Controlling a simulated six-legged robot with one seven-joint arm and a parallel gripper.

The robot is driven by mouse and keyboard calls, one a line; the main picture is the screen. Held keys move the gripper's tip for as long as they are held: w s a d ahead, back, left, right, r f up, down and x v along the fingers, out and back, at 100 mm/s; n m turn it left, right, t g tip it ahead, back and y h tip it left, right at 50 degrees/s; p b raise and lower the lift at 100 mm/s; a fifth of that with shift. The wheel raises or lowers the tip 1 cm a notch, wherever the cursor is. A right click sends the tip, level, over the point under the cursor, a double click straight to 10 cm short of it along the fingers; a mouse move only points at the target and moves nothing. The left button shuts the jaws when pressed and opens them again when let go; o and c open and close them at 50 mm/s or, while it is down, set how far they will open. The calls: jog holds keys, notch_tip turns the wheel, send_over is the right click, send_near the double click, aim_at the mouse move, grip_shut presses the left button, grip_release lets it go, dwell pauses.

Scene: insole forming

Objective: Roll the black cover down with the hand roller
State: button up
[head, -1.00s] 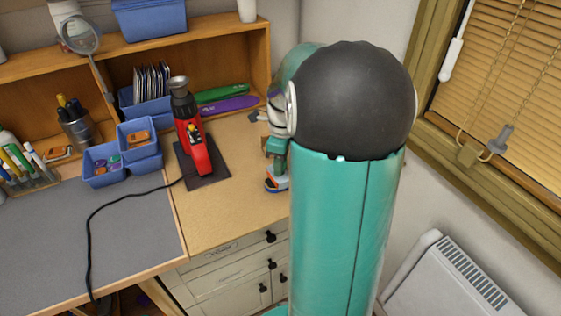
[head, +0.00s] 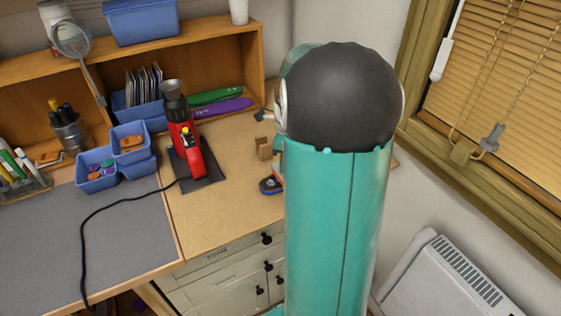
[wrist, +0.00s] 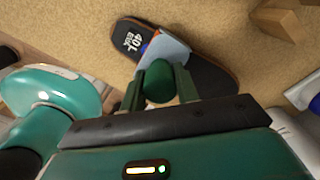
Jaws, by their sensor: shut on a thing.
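In the wrist view my gripper (wrist: 160,88) is shut on the dark green handle (wrist: 158,82) of what looks like the hand roller. A dark, sole-shaped piece, apparently the black cover (wrist: 213,77), lies beyond the fingertips on the tan worktop; its left end carries a white "40L" mark. A pale grey-blue piece (wrist: 172,47) with blue and red edges shows at its middle, partly behind the handle. Whether the roller touches the cover is not clear. In the head view my teal arm hides most of this; a small dark and blue end (head: 270,186) shows beside it.
A brown block (head: 264,148) stands close by on the worktop. A red heat tool (head: 187,142) rests on a dark pad, its black cable running left. Blue bins (head: 97,176) and a wooden shelf (head: 205,50) are farther left and back.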

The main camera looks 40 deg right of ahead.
jog(key=shift+s+d+f, duration=0.15)
jog(key=shift+s+d, duration=0.4)
jog(key=shift+d, duration=1.45)
jog(key=shift+s+d+f, duration=0.1)
jog(key=shift+s+d, duration=0.5)
jog(key=shift+d, duration=1.45)
jog(key=shift+s+d+f, duration=0.15)
jog(key=shift+s+d, duration=0.4)
jog(key=shift+d, duration=1.45)
jog(key=shift+w+a+r, duration=0.15)
jog(key=shift+w+a, duration=0.55)
jog(key=shift+a, duration=1.9)
jog(key=shift+w+a+r, duration=0.1)
jog(key=shift+w+a, duration=0.65)
jog(key=shift+a, duration=1.85)
jog(key=shift+w+a+r, duration=0.15)
jog(key=shift+w+a, duration=0.55)
jog(key=shift+a, duration=1.9)
notch_tip(320, 180, up, 7)
jog(key=shift+r, duration=0.1)
